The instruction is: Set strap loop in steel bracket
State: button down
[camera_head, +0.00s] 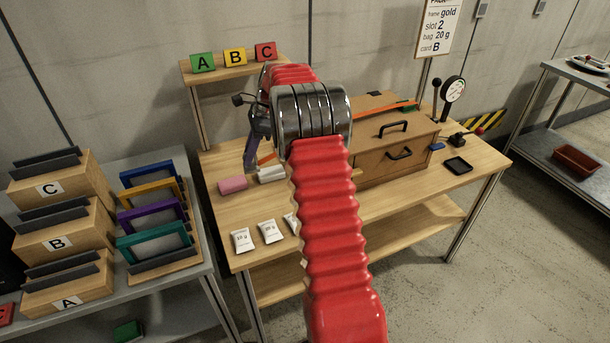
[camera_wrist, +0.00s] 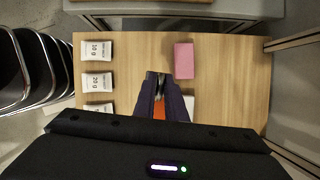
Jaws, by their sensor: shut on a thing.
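My gripper (camera_head: 251,162) reaches down over the left part of the wooden workbench, with dark purple fingers. In the wrist view the gripper (camera_wrist: 159,77) is shut, with an orange strap (camera_wrist: 159,108) showing between its fingers. The strap (camera_head: 266,158) also shows as a short orange piece beside the fingers in the head view. Whether its loop touches the bench cannot be told. I cannot make out the steel bracket; my red arm covers the middle of the bench.
A pink block (camera_head: 232,186) and a white block (camera_head: 271,173) lie close to my gripper. White bags (camera_head: 242,240) lie along the front edge. A wooden drawer box (camera_head: 400,150) stands at right, with a black tray (camera_head: 457,165) beside it. A lettered shelf (camera_head: 232,70) stands behind.

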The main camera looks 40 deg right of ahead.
jog(key=s+d+f+m+t+h, duration=0.1)
jog(key=d+m+h, duration=0.1)
jog(key=d+m, duration=0.6)
jog(key=s+d+f+m+t+h, duration=0.1)
jog(key=d+m+h, duration=0.2)
jog(key=d+m, duration=0.5)
jog(key=d, duration=0.4)
jog(key=shift+d+f+m+t, duration=0.2)
jog(key=shift+d+m+t, duration=0.1)
jog(key=shift+d, duration=0.1)
jog(key=shift+f, duration=3.15)
jog(key=shift+f, duration=1.9)
